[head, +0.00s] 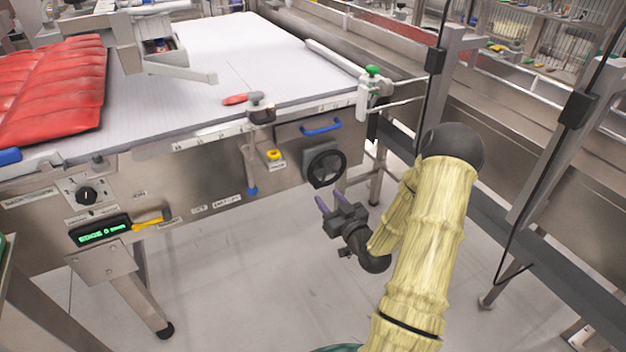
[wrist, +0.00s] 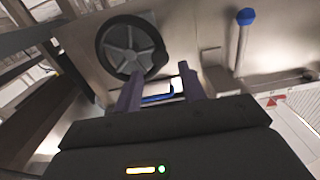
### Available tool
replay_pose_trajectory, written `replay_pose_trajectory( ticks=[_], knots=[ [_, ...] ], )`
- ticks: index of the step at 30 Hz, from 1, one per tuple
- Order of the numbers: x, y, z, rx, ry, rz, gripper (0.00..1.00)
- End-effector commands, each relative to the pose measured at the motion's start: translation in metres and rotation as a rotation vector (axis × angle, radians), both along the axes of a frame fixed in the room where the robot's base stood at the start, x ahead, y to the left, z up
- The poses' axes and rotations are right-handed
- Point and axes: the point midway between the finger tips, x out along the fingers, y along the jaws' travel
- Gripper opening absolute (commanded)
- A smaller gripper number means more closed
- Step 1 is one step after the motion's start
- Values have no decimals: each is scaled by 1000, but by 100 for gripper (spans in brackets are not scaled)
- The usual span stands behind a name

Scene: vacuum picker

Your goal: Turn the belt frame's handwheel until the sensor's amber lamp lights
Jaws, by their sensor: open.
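The handwheel (head: 326,166) is a black spoked wheel on the right end of the belt frame's steel side panel (head: 215,172). In the wrist view the handwheel (wrist: 130,48) lies just beyond and left of the fingertips, with a dark knob on its rim. My gripper (head: 331,199) is open, with purple fingers, below and in front of the wheel. In the wrist view its fingers (wrist: 159,84) are apart, and no grip on the wheel shows. I cannot clearly make out the sensor or a lit amber lamp. A yellow knob or button (head: 274,154) sits left of the wheel.
A blue handle (head: 321,127) is above the wheel, and a blue-tipped lever (head: 251,170) hangs to its left. A green-lettered display (head: 103,230) is at lower left. Red quilted material (head: 52,85) lies on the belt. A steel post (head: 442,75) stands right; floor below is clear.

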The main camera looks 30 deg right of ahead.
Motion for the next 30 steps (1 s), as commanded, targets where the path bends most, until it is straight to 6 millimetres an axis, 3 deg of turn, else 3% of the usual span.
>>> replay_pose_trajectory(
  ticks=[15,20,28,30],
  knots=[
    [89,4,0,-1,-2,1,41],
    [101,4,0,0,0,0,41],
    [102,4,0,0,1,0,41],
    [102,4,0,0,0,0,29]
  ],
)
